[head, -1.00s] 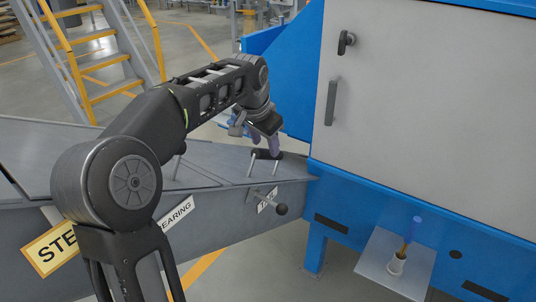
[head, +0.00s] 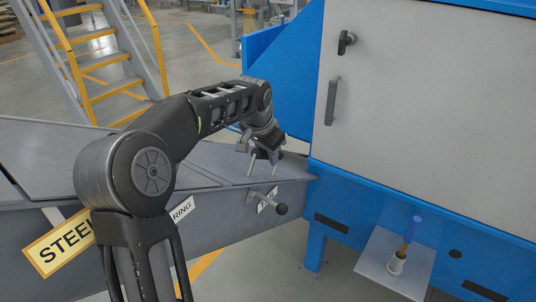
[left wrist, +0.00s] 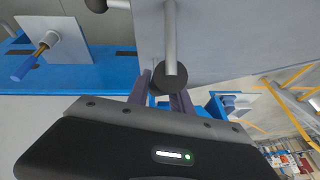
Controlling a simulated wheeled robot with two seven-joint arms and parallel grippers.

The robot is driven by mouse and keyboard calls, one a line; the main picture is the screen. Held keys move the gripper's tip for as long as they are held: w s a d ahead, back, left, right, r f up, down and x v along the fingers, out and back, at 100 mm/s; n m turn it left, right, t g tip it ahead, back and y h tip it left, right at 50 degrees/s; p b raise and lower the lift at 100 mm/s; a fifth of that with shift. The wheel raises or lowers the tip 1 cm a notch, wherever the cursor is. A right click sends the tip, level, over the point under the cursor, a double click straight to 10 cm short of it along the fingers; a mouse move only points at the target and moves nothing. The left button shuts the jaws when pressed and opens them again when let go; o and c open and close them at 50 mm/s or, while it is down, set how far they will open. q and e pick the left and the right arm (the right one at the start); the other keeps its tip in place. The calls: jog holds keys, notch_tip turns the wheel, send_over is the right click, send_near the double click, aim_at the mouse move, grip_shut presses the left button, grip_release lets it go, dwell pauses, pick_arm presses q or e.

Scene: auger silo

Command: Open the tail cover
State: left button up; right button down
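The tail cover (head: 235,177) is the grey lid plate at the end of the trough, beside the blue housing; it lies flat. Its handle is a dark bar on two pale posts; in the left wrist view the handle (left wrist: 171,80) shows its round end and one post. My left gripper (head: 265,153) is at the handle from above. In the left wrist view its purple fingers (left wrist: 163,95) sit close on both sides of the bar, seemingly shut on it; the contact is partly hidden. A lever with a black knob (head: 281,210) sticks out below the cover's edge. My right gripper is not in view.
The blue housing (head: 335,190) with a grey door (head: 425,95) stands right of the cover. A small plate (head: 372,262) with a blue-handled brush-like tool (head: 413,232) juts out low on it. Yellow-railed stairs (head: 105,75) stand at the back left.

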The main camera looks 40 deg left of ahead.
pick_arm(q)
grip_shut()
dwell(0.9)
